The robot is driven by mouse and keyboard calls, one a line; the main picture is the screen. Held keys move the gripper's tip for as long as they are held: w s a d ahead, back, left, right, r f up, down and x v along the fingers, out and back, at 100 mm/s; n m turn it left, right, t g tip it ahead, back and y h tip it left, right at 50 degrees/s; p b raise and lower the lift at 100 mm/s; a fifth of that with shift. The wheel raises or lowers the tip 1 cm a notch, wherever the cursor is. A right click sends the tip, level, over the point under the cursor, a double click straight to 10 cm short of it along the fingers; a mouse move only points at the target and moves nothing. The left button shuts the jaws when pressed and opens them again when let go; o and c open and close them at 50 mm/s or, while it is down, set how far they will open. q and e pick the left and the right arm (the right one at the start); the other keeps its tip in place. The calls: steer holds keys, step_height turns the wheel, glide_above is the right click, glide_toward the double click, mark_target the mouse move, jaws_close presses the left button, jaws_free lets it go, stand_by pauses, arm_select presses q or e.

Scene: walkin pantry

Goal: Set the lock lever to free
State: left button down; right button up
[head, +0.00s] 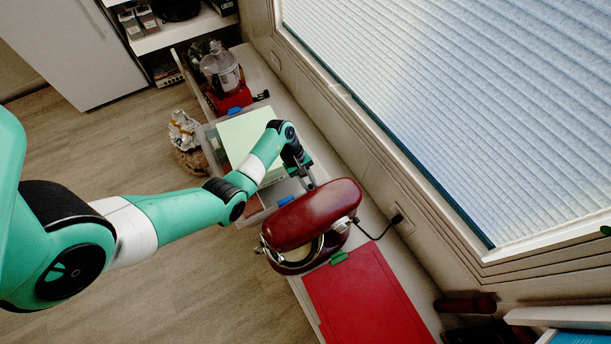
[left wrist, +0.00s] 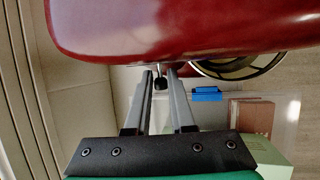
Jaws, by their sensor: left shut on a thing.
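A dark red stand mixer (head: 315,213) stands on the counter, its head level over a pale bowl (head: 300,252). My left gripper (head: 309,184) is at the side of the mixer head, on the side toward the clear bin. In the left wrist view, the mixer head (left wrist: 165,28) fills the top. The two grey fingers of my left gripper (left wrist: 160,78) reach just under its lower edge. They are shut on a small dark lever with a bright stem (left wrist: 160,83), which looks like the lock lever. In the head view, the lever is hidden. My right gripper is not in view.
A clear bin (head: 254,219) with a pale green box (head: 241,138) and blue clips stands beside the mixer. A red-lidded container (head: 366,295) lies on the other side. A food processor (head: 222,75) is farther back. A cord (head: 384,229) runs to the wall.

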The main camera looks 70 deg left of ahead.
arm_select(q)
steer(key=c, duration=0.8)
jaws_free()
steer(key=shift+s, duration=0.25)
steer(key=shift+w, duration=0.1)
steer(key=p+v, duration=0.3)
steer(key=v, duration=0.8)
steer(key=shift+a+r+p, duration=0.2)
steer(key=shift+r+p, duration=0.1)
steer(key=shift+p, duration=0.05)
